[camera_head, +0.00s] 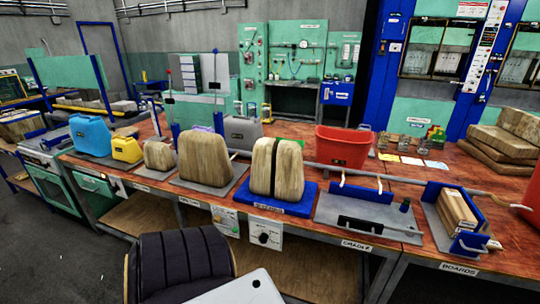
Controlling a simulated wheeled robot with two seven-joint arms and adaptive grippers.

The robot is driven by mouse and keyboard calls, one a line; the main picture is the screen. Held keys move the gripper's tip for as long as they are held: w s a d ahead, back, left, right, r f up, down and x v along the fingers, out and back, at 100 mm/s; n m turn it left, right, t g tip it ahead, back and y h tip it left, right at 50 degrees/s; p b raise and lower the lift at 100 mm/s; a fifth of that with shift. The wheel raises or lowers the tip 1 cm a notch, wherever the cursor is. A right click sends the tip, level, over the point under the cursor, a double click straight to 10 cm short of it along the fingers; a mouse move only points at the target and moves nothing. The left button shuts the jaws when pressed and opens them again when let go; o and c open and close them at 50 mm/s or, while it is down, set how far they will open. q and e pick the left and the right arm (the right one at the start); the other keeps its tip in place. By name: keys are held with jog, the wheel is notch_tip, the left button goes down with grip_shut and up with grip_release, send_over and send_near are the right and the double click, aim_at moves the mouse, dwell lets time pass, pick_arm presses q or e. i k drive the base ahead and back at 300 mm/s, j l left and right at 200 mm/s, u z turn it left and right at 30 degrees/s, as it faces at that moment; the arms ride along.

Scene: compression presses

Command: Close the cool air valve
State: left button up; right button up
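No valve can be named for sure as the cool air valve, since the labels are too small to read. A white control box (264,239) with a black round knob hangs under the front edge of the bench. A smaller white panel (225,221) with coloured controls hangs just left of it. Pale green panels (299,49) with gauges, pipes and small fittings stand against the far wall. Another narrow green panel (253,60) with small fittings stands to their left. Neither of my grippers shows in the head view.
The long wooden bench (302,140) carries pale blocks (277,168) on a blue base, a red bin (343,148), a blue can (91,136) and a yellow can (127,149). A dark ribbed chair-like shape (184,262) stands in front. Grey floor (50,250) is clear at lower left.

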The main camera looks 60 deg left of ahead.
aim_at(235, 230)
jog(key=u, duration=0.5)
jog(key=j+u, duration=0.1)
jog(key=u, duration=0.85)
jog(key=j+u, duration=0.1)
jog(key=u, duration=0.9)
